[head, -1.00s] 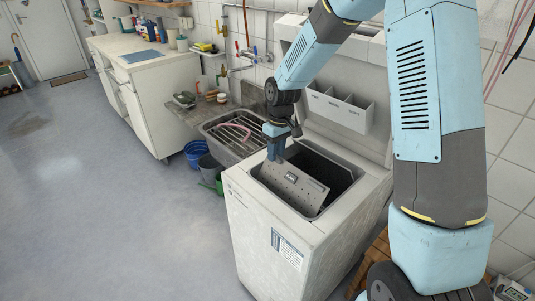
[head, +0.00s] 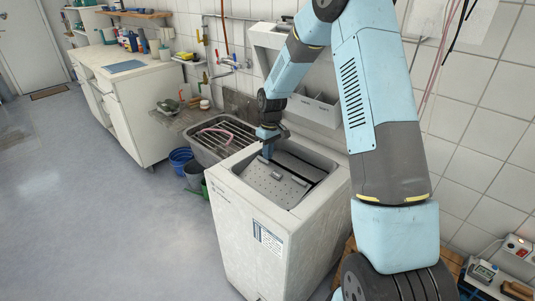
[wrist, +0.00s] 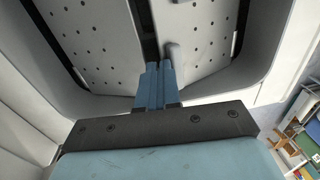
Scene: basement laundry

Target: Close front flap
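The washing machine (head: 240,225) is a white top-loader with its lid raised. Its front flap (head: 272,181), a grey perforated panel, lies nearly flat across the front of the drum opening. In the wrist view the front flap (wrist: 205,35) is at the right, with a latch-like tab at its inner edge. The rear flap (wrist: 90,35) is at the left, and a dark narrow gap runs between them. My gripper (wrist: 160,72) has its blue fingers together, tips by this gap close to the tab. Contact is unclear. In the head view my gripper (head: 267,152) is at the opening's left end.
The raised lid with its dispenser compartments (head: 316,107) stands behind the opening, against the tiled wall. A sink with a rack (head: 215,140) is just left of the machine, with buckets (head: 182,160) below. The floor at left is clear.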

